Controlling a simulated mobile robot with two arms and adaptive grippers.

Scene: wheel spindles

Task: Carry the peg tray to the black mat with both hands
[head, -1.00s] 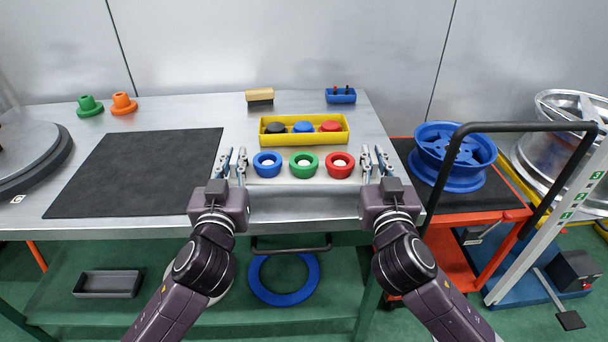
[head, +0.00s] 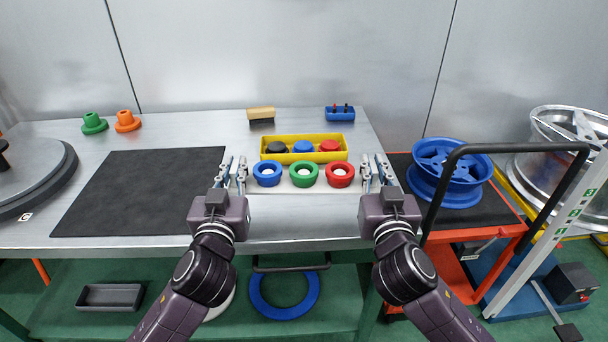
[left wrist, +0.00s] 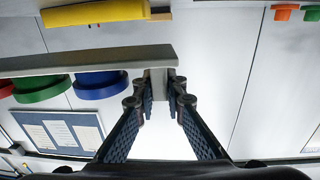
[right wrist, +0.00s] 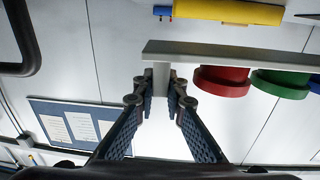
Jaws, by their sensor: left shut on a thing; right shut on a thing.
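The peg tray (head: 286,186) is a pale flat strip carrying a blue ring (head: 267,174), a green ring (head: 304,174) and a red ring (head: 340,174). My left gripper (head: 233,169) is shut on the tray's left end, and my right gripper (head: 373,169) is shut on its right end. Both wrist views show the fingers closed on an end tab, beside the tray plate (left wrist: 90,62) (right wrist: 240,54). The tray looks level; its height above the bench is hard to judge. The black mat (head: 140,192) lies bare to the left.
A yellow bin (head: 264,147) with black, blue and red pieces stands just behind the tray. A green (head: 94,124) and an orange spindle piece (head: 127,122) stand behind the mat. A round grey turntable (head: 40,180) is left of it. A blue wheel (head: 450,170) rests at right.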

